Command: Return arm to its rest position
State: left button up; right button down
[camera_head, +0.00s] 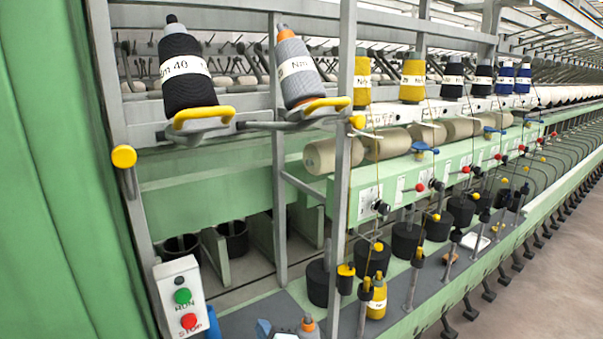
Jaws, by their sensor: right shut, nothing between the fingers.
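What appears to be my right gripper (266,328) shows only as a small blue and pale part at the bottom edge of the head view, low over the machine's grey deck. It is shut and holds nothing. A grey bobbin with an orange tip (308,327) is beside it on the right, cut off by the picture's edge. The rest of my right arm is out of view. My left gripper is not in view.
The green spinning frame (240,195) fills the view. Dark (184,75) and grey (294,70) bobbins sit up high. A yellow bobbin (377,298) stands on the deck. A RUN/STOP box (181,295) is at lower left. Free floor (510,300) lies at right.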

jog(key=s+d+f+n+g+h+p, duration=0.1)
jog(key=d+f+n+g, duration=0.15)
jog(key=f, duration=0.75)
jog(key=s+d+f+n+g+h, duration=0.15)
jog(key=d+f, duration=0.25)
jog(key=f, duration=0.6)
jog(key=s+d+f+n+g+p, duration=0.2)
jog(key=s+d+f+n+g, duration=0.4)
jog(key=s+f, duration=0.65)
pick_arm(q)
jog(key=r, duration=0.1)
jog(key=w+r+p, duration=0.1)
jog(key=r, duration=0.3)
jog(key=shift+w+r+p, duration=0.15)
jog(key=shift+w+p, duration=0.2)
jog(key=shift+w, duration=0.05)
pick_arm(e)
jog(key=s+d+f+n+g, duration=0.1)
jog(key=s+d+f, duration=0.1)
jog(key=s, duration=0.5)
jog(key=s+d+f+n+g, duration=0.2)
jog(key=s+d+f, duration=0.1)
jog(key=s, duration=0.4)
jog(key=s+d+f+n+g, duration=0.2)
jog(key=s+f, duration=0.2)
jog(key=s, duration=0.3)
jog(key=shift+s+d+f, duration=0.25)
jog(key=shift+d+f, duration=0.15)
jog(key=shift+h, duration=0.25)
